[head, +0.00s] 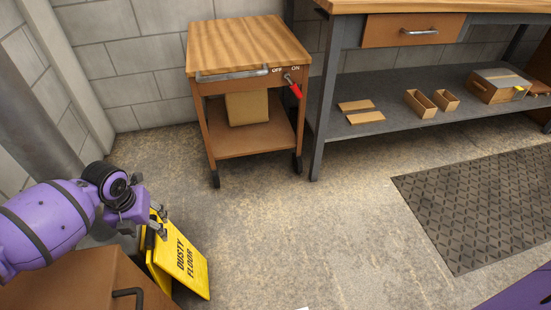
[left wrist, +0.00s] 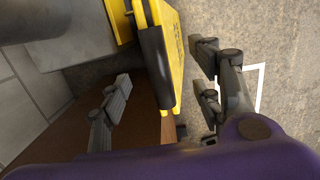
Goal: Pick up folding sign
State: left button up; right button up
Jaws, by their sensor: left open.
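The yellow folding sign (head: 183,262), lettered "DUSTY FLOOR", stands on the floor at the lower left of the head view, beside a brown cabinet. My left gripper (head: 157,222) is at the sign's top edge, open. In the left wrist view the sign (left wrist: 174,50) and its dark top part (left wrist: 154,68) lie between the spread fingers of the left gripper (left wrist: 160,85), with gaps on both sides. The sign's lower part is partly hidden by the cabinet in the head view. My right gripper is not in view.
The brown cabinet (head: 85,280) with a dark handle stands right next to the sign. A wooden-topped cart (head: 248,45) and a workbench (head: 400,85) with boxes on its shelf stand at the back. A dark mat (head: 480,205) lies at right. The middle floor is clear.

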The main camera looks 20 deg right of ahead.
aim_at(156, 239)
pick_arm(q)
notch_tip(156, 239, down, 3)
jog(key=shift+r+b, duration=0.15)
jog(key=shift+b, duration=0.3)
jog(key=f, duration=0.1)
jog(key=f+b, duration=0.1)
jog(key=f, duration=0.1)
jog(key=f+b, duration=0.1)
jog(key=shift+w+f, duration=0.3)
jog(key=shift+r, duration=0.1)
jog(key=shift+f, duration=0.25)
grip_shut()
